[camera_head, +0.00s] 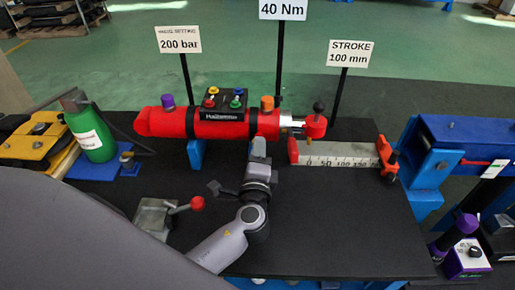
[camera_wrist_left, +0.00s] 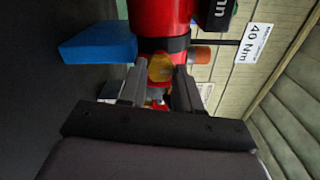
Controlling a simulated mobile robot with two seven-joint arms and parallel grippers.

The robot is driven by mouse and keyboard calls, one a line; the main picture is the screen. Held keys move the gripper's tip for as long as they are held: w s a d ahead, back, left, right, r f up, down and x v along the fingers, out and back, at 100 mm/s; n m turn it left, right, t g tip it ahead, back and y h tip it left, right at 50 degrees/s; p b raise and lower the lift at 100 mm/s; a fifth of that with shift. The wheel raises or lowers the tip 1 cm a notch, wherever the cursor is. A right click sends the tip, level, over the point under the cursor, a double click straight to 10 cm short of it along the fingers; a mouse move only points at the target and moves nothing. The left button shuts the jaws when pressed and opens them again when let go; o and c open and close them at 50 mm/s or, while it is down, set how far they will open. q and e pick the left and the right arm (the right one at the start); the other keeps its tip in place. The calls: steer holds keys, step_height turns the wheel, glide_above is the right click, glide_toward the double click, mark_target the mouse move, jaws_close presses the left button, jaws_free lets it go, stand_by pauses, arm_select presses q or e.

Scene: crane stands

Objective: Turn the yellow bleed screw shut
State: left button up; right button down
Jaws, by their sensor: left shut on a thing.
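The yellow bleed screw (camera_wrist_left: 160,68) sits on the side of the red cylinder, at its dark collar. My left gripper (camera_wrist_left: 160,82) has one finger on each side of the screw and is shut on it. In the head view, my left gripper (camera_head: 259,147) reaches up to the near side of the red cylinder (camera_head: 170,121), below the orange cap (camera_head: 267,103), and hides the screw. How far the screw is turned cannot be told. My right gripper is in neither view.
A black block (camera_head: 222,104) with coloured knobs sits on the cylinder. A lever with a red ball (camera_head: 197,203) stands left of my forearm. A green bottle (camera_head: 93,135) stands at the left, a scale plate (camera_head: 340,155) to the right. The front right of the dark bench (camera_head: 340,230) is clear.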

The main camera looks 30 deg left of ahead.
arm_select(q)
steer(key=shift+r+m, duration=0.15)
steer(key=shift+m, duration=0.35)
steer(key=o, duration=1.1)
steer(key=shift+w, duration=0.1)
steer(key=shift+c, duration=0.2)
